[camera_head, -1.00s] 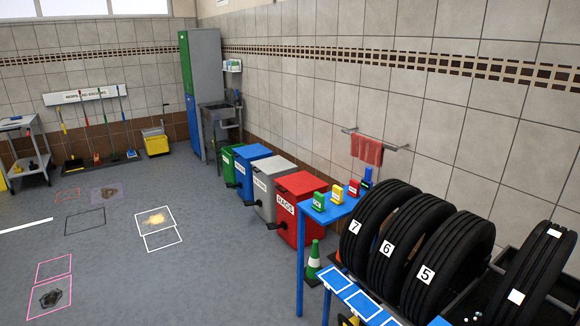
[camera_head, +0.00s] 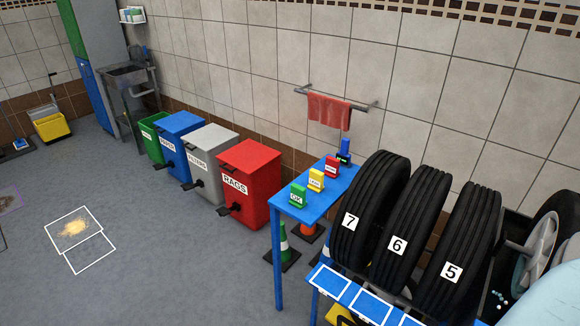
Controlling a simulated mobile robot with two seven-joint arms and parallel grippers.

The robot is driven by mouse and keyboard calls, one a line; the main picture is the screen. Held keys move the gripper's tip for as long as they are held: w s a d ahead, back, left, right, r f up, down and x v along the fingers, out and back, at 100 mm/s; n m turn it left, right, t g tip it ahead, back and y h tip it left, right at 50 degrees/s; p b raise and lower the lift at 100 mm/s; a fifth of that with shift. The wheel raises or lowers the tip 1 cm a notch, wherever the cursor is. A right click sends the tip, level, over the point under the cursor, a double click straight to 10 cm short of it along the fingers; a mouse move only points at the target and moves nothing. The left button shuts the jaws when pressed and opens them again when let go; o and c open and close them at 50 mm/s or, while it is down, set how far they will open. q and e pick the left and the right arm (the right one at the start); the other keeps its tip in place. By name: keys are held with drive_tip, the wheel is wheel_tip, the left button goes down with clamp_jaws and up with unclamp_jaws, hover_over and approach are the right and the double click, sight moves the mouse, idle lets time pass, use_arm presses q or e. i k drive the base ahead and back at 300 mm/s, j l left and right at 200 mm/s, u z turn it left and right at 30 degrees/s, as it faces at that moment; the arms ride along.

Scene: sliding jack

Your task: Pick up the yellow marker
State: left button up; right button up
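The yellow marker (camera_head: 316,180) stands upright on the blue table (camera_head: 318,206), a small block with a pale label on its face. It is in the middle of a row, between a green marker (camera_head: 298,195) nearer the front and a red marker (camera_head: 332,167) further back. Nothing covers it. Neither of my grippers is in view.
A dark blue device (camera_head: 344,152) stands at the table's back. Tyres numbered 7 (camera_head: 370,215), 6 and 5 stand right of the table. A red bin (camera_head: 250,180) and cones (camera_head: 283,248) are left of and under it. Open floor (camera_head: 150,260) lies left.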

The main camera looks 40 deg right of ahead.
sight(317, 178)
drive_tip(key=i+z, duration=0.2)
drive_tip(key=i, duration=0.25)
drive_tip(key=i+j+z, duration=0.25)
drive_tip(key=i, duration=0.2)
drive_tip(key=i+j+z, duration=0.2)
drive_tip(key=i, duration=0.25)
drive_tip(key=i+j+z, duration=0.25)
drive_tip(key=i+z, duration=0.25)
drive_tip(key=i+j+z, duration=0.25)
drive_tip(key=j+z, duration=0.2)
